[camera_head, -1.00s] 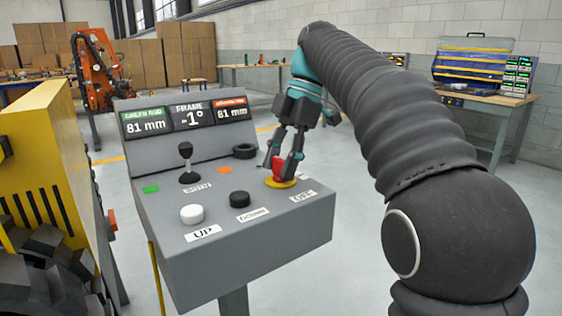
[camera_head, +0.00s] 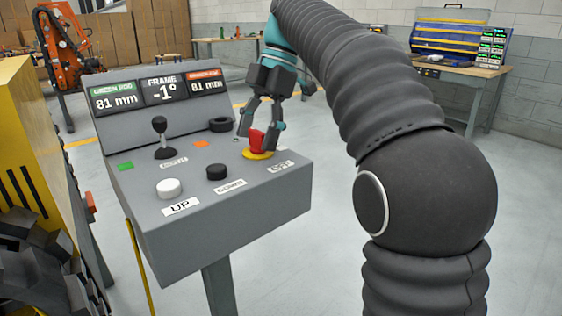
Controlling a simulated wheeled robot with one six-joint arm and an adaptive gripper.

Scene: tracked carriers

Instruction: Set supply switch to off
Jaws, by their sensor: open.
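The supply switch appears to be the red knob (camera_head: 257,139) on a yellow round base, at the right end of the grey console's sloping top. A white label (camera_head: 280,167) that seems to read "OFF" lies just in front of it. My gripper (camera_head: 258,138) reaches down from behind with its dark fingers spread, one on each side of the red knob. The fingers look open; whether either one touches the knob cannot be told. The knob stands up between them, its front face in plain view.
The grey console (camera_head: 230,215) also carries a black lever (camera_head: 161,138), a white button (camera_head: 169,188), a black button (camera_head: 216,172) and a black ring-shaped knob (camera_head: 221,124). Yellow machinery (camera_head: 30,150) stands close on the left.

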